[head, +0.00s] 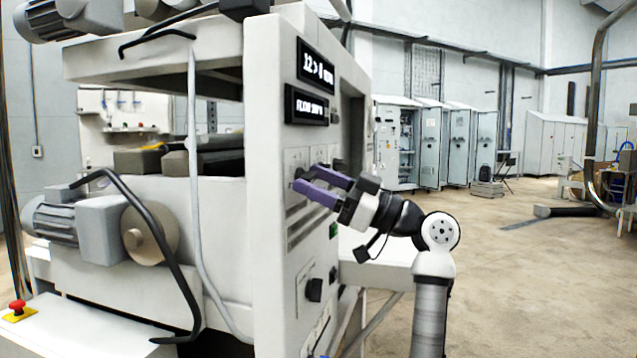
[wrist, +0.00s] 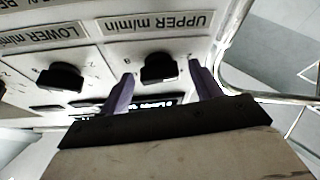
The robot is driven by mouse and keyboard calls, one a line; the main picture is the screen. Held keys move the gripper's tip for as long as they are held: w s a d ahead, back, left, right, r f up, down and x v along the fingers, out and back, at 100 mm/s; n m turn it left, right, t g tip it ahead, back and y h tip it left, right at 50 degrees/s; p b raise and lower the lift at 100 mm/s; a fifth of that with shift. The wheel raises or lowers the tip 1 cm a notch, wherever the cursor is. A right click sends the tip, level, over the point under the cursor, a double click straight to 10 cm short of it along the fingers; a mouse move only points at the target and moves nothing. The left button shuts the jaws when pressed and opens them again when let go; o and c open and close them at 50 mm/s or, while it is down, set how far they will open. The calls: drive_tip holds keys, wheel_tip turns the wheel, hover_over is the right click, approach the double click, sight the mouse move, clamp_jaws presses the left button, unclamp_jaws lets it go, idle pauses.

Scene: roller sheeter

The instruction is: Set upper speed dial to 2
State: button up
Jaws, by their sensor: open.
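The upper speed dial (wrist: 158,68) is a black knob on the pale panel, under a label reading "UPPER m/min" that appears upside down in the wrist view. My gripper (wrist: 160,70) is open, with one purple finger on each side of this dial. I cannot tell whether the fingers touch it. In the head view my gripper (head: 306,178) is at the panel of the machine (head: 270,200), and its fingers largely hide the dial there. The dial's setting is not readable.
The lower speed dial (wrist: 60,77) is beside the upper one in the wrist view. Two dark displays, an upper one (head: 315,68) and a lower one (head: 306,107), are above the dials. A black knob (head: 314,290) is lower on the panel. Open floor (head: 520,260) lies right.

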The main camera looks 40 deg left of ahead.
drive_tip(key=b+v, duration=0.2)
drive_tip(key=v, duration=1.2)
idle(0.4)
